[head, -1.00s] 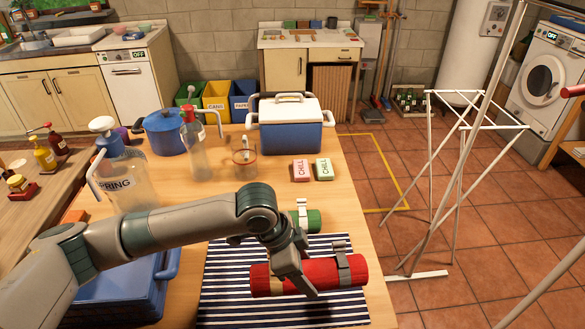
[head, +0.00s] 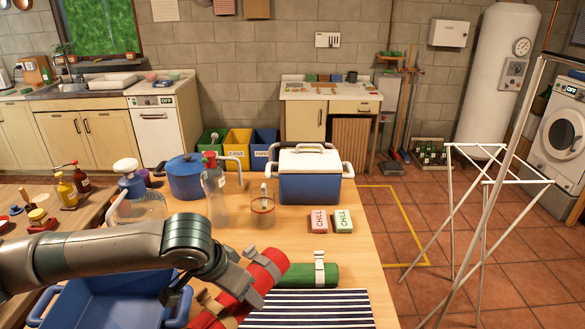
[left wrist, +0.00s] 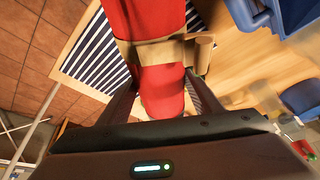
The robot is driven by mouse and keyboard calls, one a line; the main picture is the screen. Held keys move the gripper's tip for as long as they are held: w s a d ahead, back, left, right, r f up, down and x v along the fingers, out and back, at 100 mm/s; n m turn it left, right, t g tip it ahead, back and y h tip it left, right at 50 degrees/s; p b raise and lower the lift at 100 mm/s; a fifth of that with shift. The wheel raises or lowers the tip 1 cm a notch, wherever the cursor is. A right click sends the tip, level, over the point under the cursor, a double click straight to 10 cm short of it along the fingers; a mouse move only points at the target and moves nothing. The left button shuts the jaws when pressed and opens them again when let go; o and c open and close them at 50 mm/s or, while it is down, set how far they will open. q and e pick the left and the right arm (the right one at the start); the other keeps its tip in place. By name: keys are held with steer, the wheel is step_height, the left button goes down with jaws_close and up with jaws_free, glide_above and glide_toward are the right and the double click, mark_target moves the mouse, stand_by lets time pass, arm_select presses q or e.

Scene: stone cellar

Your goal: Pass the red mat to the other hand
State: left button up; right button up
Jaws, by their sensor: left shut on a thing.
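The red mat (head: 262,270) is a rolled red bundle with straps around it. In the head view it lies slanted, its upper right end near the green roll, its lower left end at the picture's bottom edge. My left gripper (head: 238,287) is shut on it and hides part of its middle. In the left wrist view the red mat (left wrist: 160,84) runs between the two fingers, with a tan strap (left wrist: 150,52) just beyond them. My right gripper is in neither view.
A blue crate (head: 62,300) stands left of the mat. A striped cloth (head: 320,308) and a green roll (head: 298,275) lie to the right. Behind are a glass jar (head: 262,213), bottles, a blue pot (head: 186,180), a cooler (head: 309,184) and two CHILL packs (head: 318,221).

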arm_select(q)
steer(key=a+r+n+y, duration=0.2)
steer(key=a+r+n, duration=0.2)
steer(key=a, duration=0.5)
steer(key=n, duration=0.2)
steer(key=shift+w+a+r+n+t+y+b, duration=0.2)
steer(key=shift+r+n+t+y+b, duration=0.1)
steer(key=shift+t, duration=0.1)
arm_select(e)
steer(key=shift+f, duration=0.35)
arm_select(q)
steer(key=shift+d, duration=0.1)
steer(key=d+r+m+h, duration=0.1)
steer(key=d+r+m, duration=0.1)
steer(key=d, duration=0.3)
steer(key=d+r+m+h, duration=0.1)
steer(key=d+r+m, duration=0.1)
steer(key=d, duration=0.4)
steer(key=d+r+m+g+h, duration=0.1)
steer(key=d+r+m, duration=0.1)
steer(key=d+m, duration=0.2)
steer(key=shift+d+r, duration=0.35)
steer(key=shift+d, duration=0.75)
steer(key=shift+s, duration=0.15)
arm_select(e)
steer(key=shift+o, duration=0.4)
